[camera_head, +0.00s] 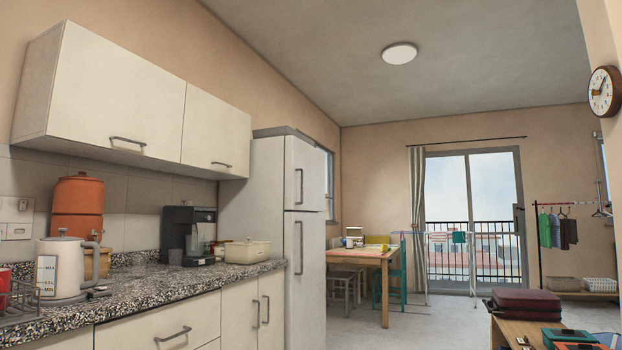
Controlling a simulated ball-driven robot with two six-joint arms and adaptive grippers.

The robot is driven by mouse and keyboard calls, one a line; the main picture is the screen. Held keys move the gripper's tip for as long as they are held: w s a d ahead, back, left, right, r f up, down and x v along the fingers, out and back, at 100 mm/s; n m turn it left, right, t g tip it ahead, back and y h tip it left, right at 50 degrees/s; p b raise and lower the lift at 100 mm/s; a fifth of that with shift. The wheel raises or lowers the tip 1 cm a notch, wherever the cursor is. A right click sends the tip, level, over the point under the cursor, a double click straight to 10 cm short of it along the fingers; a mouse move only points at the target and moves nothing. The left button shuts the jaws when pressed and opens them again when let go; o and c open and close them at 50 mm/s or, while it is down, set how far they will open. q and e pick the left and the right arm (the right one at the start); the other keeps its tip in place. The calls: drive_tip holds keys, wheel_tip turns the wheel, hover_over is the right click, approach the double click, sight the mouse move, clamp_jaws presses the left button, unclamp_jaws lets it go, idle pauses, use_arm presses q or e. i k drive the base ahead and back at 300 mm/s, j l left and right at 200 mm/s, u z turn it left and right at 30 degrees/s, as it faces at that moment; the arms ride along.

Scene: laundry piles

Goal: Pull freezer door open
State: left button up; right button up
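A white refrigerator (252,207) stands at the end of the counter, to the left of the picture's middle. It has a shorter upper door, the likely freezer door (309,178), and a taller lower door (309,285). Both doors look shut. The upper door has a vertical grey handle (299,187) at its left edge, and the lower door has a similar handle (298,247). Neither of my grippers is in view.
A speckled counter (190,281) with a kettle (66,268), a coffee machine (188,235) and a pot (247,251) runs along the left. A wooden table (384,259) stands beyond the refrigerator. Low furniture with a dark red case (524,302) is at right. Floor between looks clear.

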sight(305, 184)
drive_tip(key=i+l, duration=0.1)
drive_tip(key=i, duration=1.5)
drive_tip(key=i+l, duration=0.1)
drive_tip(key=i, duration=1.45)
